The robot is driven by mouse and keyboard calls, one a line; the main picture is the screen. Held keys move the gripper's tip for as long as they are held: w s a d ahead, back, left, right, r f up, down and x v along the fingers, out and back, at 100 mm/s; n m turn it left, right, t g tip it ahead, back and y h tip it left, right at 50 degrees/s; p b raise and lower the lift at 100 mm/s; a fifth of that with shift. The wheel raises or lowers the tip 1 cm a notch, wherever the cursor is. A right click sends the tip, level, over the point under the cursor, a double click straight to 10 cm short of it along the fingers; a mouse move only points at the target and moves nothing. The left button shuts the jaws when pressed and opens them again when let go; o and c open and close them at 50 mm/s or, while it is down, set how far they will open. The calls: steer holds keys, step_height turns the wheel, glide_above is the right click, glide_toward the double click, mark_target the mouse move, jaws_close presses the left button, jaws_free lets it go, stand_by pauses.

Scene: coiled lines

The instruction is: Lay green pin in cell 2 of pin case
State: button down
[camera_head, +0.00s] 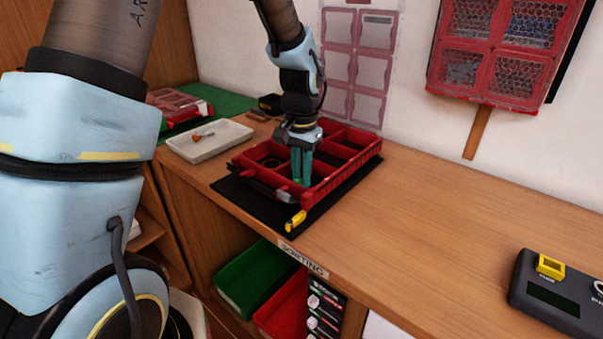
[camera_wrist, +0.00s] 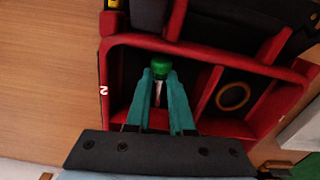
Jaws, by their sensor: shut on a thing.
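The red pin case (camera_head: 358,160) stands on a black mat on the bench, and it also fills much of the wrist view (camera_wrist: 120,40). My gripper (camera_head: 302,182) points down at the near part of the case. In the wrist view its teal fingers (camera_wrist: 161,90) are shut on the green pin (camera_wrist: 161,72), whose green head and pale shank show between them. The pin is over or inside the cell beside the white "2" mark on the rim. I cannot tell whether it touches the cell floor. In the head view the pin cannot be made out.
A brown ring (camera_wrist: 233,96) lies in the neighbouring cell. Dividers and case walls stand close around my fingers. A yellow piece (camera_head: 296,220) is at the case's front. A pale tray (camera_head: 209,140) with a small orange-handled item is at left. The bench on the right is mostly clear.

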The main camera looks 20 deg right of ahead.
mark_target(301, 179)
steer(key=shift+f, duration=0.1)
steer(key=c, duration=0.8)
jaws_free()
step_height(301, 179, up, 12)
steer(key=b, duration=0.2)
steer(key=s+a+f+n, duration=0.1)
steer(key=a+f+n, duration=0.1)
steer(key=a, duration=0.7)
steer(key=s+a+f+n+t, duration=0.1)
steer(key=a+f+n, duration=0.2)
steer(key=a, duration=0.7)
steer(key=s+a+f+n, duration=0.1)
steer(key=a+f+n, duration=0.2)
steer(key=a, duration=0.6)
steer(key=shift+s+a+n+t, duration=0.2)
steer(key=shift+a+n+t, duration=0.15)
steer(key=shift+n, duration=0.55)
